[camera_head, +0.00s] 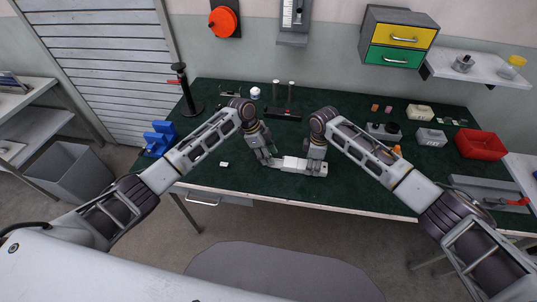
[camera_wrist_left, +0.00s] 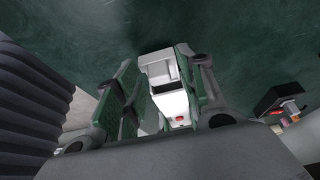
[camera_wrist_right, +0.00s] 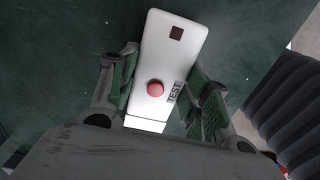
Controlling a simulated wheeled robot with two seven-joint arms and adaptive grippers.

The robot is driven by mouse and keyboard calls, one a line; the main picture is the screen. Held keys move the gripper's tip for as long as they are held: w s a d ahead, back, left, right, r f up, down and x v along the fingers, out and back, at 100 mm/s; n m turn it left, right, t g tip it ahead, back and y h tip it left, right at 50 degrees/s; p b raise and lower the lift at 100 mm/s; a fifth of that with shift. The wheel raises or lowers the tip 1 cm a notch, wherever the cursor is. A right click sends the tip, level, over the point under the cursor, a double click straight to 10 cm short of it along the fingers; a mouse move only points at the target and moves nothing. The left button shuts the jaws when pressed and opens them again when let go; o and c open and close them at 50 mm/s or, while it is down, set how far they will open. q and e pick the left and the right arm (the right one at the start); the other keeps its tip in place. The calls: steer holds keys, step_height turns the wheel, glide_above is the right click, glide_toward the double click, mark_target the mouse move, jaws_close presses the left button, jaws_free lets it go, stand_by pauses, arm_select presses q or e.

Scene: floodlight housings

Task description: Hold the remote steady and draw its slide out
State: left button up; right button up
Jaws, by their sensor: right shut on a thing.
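The white remote (camera_head: 303,166) lies level near the front edge of the green table in the head view. In the right wrist view the remote (camera_wrist_right: 165,60) shows a red button, a dark square and a TEST label. My right gripper (camera_head: 315,167) is shut on the remote's body, one finger on each side. My left gripper (camera_head: 268,157) is at the remote's left end. In the left wrist view its fingers stand open on both sides of the pale grey slide end (camera_wrist_left: 158,69), close to the right finger, with a gap on the left.
A small white piece (camera_head: 224,164) lies left of the grippers. A blue holder (camera_head: 159,138) stands at the left table edge. A black stand with two upright pins (camera_head: 284,114) is behind. Grey parts (camera_head: 384,132) and a red bin (camera_head: 481,145) are to the right.

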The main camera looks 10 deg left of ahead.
arm_select(q)
steer(key=shift+r, duration=0.15)
steer(key=v, duration=1.1)
steer(key=shift+a+r, duration=0.25)
steer(key=shift+r, duration=0.05)
stand_by(0.4)
arm_select(e)
steer(key=o, duration=1.2)
steer(key=shift+c, duration=0.2)
step_height(320, 180, up, 12)
arm_select(q)
steer(key=shift+f, duration=0.1)
arm_select(e)
steer(key=shift+f, duration=0.1)
